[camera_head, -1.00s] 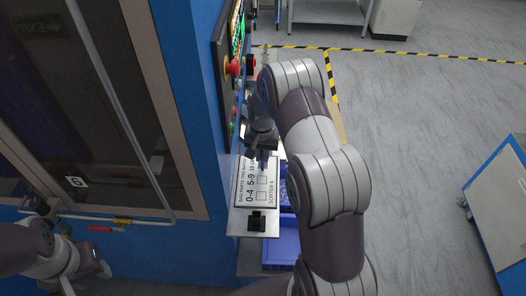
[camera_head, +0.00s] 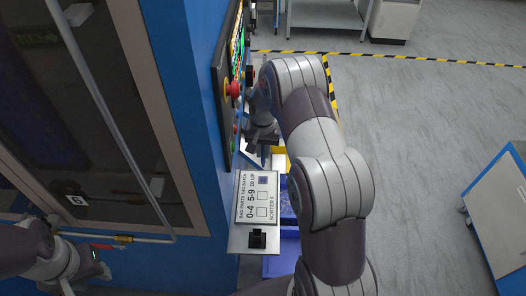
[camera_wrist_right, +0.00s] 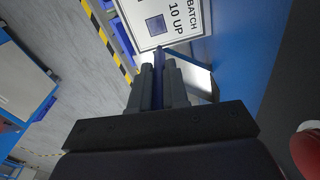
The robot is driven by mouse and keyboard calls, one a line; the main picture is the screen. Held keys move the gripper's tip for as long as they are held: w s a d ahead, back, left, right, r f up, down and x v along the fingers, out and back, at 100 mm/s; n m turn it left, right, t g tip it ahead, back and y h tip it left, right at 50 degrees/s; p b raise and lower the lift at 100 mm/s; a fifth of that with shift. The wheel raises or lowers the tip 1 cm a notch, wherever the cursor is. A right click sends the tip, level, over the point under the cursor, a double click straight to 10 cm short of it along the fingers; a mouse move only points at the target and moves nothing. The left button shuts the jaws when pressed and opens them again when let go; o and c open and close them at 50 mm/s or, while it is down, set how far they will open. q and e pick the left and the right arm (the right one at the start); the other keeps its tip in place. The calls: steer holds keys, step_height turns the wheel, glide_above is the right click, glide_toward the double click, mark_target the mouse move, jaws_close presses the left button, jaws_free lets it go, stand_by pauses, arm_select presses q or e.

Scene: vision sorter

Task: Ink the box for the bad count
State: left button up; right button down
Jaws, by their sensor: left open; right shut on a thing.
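A white card (camera_head: 247,205) about bad parts this batch lies on a metal shelf beside the blue machine. It has three boxes, for 0-4, 5-9 and 10 UP. The 10 UP box (camera_head: 263,181) holds a dark blue mark, also visible in the right wrist view (camera_wrist_right: 156,25); the other two look blank. My right gripper (camera_wrist_right: 159,75) is shut on a slim dark blue marker (camera_wrist_right: 158,60), apart from the card and just beyond its 10 UP end in the head view. My left gripper (camera_head: 103,270) is open and empty near the machine door, at lower left.
A black block (camera_head: 257,240) sits on the shelf's near end. Blue bins (camera_head: 283,258) stand below the shelf. A panel with a lit display (camera_head: 238,40) and red button (camera_head: 233,89) is on the machine's side. Open floor (camera_head: 420,130) lies to the right.

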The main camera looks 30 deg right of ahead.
steer(key=shift+w+d+r+p, duration=0.1)
steer(key=shift+w+r+p, duration=0.15)
steer(key=shift+r+p, duration=0.45)
steer(key=shift+r, duration=0.45)
steer(key=shift+s+r, duration=0.25)
steer(key=shift+r, duration=0.05)
steer(key=shift+w+f, duration=0.1)
steer(key=shift+w, duration=0.05)
